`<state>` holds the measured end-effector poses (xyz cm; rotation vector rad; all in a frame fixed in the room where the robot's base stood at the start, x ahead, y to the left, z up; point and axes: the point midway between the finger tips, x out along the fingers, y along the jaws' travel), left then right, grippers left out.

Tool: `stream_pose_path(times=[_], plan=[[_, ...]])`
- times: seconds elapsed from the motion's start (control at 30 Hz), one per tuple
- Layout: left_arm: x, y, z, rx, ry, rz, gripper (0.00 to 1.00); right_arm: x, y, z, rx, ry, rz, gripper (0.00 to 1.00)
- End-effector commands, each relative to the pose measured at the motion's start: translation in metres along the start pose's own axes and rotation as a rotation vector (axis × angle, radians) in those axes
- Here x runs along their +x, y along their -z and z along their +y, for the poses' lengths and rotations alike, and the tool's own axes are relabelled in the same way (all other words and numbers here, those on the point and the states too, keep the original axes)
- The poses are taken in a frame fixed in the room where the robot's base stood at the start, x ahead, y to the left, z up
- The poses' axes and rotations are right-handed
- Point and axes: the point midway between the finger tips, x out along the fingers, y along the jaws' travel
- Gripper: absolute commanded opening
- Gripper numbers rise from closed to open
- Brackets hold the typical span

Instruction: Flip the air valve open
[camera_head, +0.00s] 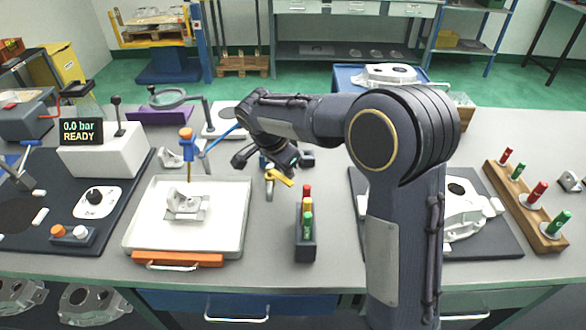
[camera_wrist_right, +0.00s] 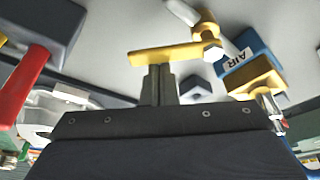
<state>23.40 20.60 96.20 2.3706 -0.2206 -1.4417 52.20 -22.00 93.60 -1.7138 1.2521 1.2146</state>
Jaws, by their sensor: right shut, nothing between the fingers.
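The air valve shows as a yellow lever (camera_head: 281,177) on a small brass-coloured fitting, just below my right gripper in the head view. In the right wrist view the yellow lever (camera_wrist_right: 160,53) lies crosswise, joined at its right end to the brass fitting (camera_wrist_right: 207,28). A blue block (camera_wrist_right: 238,52) marked AIR is beside it. My right gripper (camera_wrist_right: 160,82) is shut and empty, its fingertips at the lever's underside in the picture; I cannot tell whether they touch. In the head view this gripper (camera_head: 270,163) is partly hidden by its wrist. My left gripper is not in view.
A white tray (camera_head: 143,215) with a casting (camera_head: 188,203) stands left of the valve. A dark rack (camera_head: 305,246) with red, yellow and green plugs is in front. A display (camera_head: 81,132) reads 0.0 bar READY. My right arm covers part of the right fixture.

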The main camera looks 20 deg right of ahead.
Motion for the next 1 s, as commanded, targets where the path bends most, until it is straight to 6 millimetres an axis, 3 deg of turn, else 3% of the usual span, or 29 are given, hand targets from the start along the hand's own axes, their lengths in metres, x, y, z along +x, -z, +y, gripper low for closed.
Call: stream_pose_path(times=[0.7,1.0], plan=[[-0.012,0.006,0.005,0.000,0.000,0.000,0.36,-0.012,-0.031,-0.001,0.584,-0.205,0.001,0.00],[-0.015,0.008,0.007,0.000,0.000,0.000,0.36,-0.014,-0.037,-0.003,0.605,-0.212,-0.001,0.00]])
